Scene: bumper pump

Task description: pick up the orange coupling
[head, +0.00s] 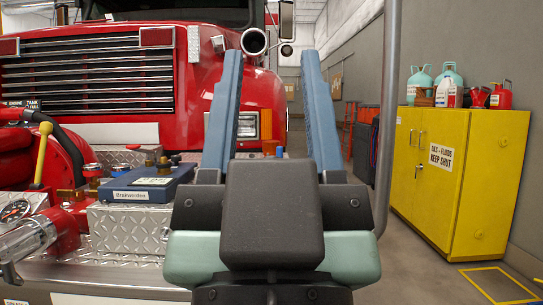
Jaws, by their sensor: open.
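My gripper (270,62) is open, with two long blue fingers pointing forward and up in the picture. Nothing is visibly held between them.
A blue case (147,184) with a label and brass fittings lies on the tread-plate bumper (128,228) at left. A red pump (58,165) with a yellow-knobbed lever is further left. A red truck (110,75) fills the back. A yellow cabinet (455,185) stands right, beyond open floor.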

